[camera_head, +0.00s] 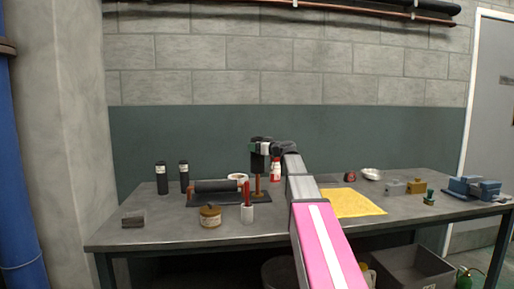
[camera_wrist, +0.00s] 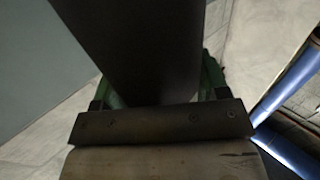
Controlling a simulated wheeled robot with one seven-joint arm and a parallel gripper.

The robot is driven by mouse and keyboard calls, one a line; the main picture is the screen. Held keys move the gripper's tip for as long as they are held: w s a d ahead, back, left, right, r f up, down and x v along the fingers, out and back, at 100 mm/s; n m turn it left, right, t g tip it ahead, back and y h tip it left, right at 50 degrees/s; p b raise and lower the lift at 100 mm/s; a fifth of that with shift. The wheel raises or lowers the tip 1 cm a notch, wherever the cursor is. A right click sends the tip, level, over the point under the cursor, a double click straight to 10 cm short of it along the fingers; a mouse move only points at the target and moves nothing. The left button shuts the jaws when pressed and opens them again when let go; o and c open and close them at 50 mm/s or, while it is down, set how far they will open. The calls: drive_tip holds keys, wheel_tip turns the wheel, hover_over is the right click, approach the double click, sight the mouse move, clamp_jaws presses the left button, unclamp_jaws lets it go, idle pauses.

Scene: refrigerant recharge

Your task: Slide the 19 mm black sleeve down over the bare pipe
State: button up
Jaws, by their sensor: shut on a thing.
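My gripper (camera_head: 262,147) is at the centre of the head view, above the bench, shut on a black sleeve (camera_head: 258,164). The sleeve is upright, with its lower end at the upright bare copper pipe (camera_head: 258,185). The pipe's lower part shows below the sleeve; I cannot tell whether the sleeve is around its top or just above or in front of it. In the wrist view the sleeve (camera_wrist: 135,45) fills the space between the green fingers of my gripper (camera_wrist: 160,88). The pipe is hidden there. Two other black sleeves (camera_head: 162,178) (camera_head: 184,177) stand at the bench's left.
A horizontal black-covered pipe (camera_head: 216,186) lies on a dark base left of the bare pipe. A yellow cloth (camera_head: 352,203) lies right of my arm.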

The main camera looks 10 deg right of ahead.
drive_tip(key=shift+f, duration=0.15)
drive_tip(key=shift+f, duration=1.95)
drive_tip(key=shift+f, duration=2.1)
drive_tip(key=shift+f, duration=1.35)
drive_tip(key=o, duration=1)
